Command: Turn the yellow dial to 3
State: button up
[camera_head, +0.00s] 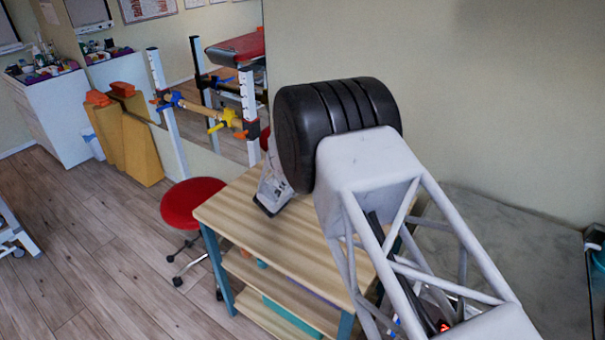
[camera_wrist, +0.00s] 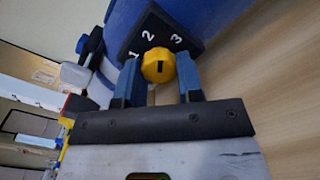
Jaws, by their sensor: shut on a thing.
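The yellow dial (camera_wrist: 158,64) sits on a black plate (camera_wrist: 160,27) with the white numbers 1, 2 and 3, seen in the wrist view. The 1 is at the left, the 2 above and the 3 at the upper right of the dial. A short dark mark shows on the dial's face; I cannot tell which number it points to. My gripper (camera_wrist: 161,72) is shut on the dial, with one blue finger on its left and one on its right. In the head view my arm hides the dial and the fingertips.
The plate is on a blue body (camera_wrist: 222,18) over a wooden top. In the head view a wooden table (camera_head: 250,225) with shelves stands below my arm. A red stool (camera_head: 193,203) is at its left, and a wall is close behind. Open floor lies at the left.

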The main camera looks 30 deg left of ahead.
jog(key=m, duration=0.6)
jog(key=shift+a, duration=0.1)
jog(key=shift+m, duration=0.3)
jog(key=o, duration=0.9)
jog(key=shift+r, duration=0.1)
jog(key=shift+s, duration=0.15)
jog(key=shift+s, duration=3.8)
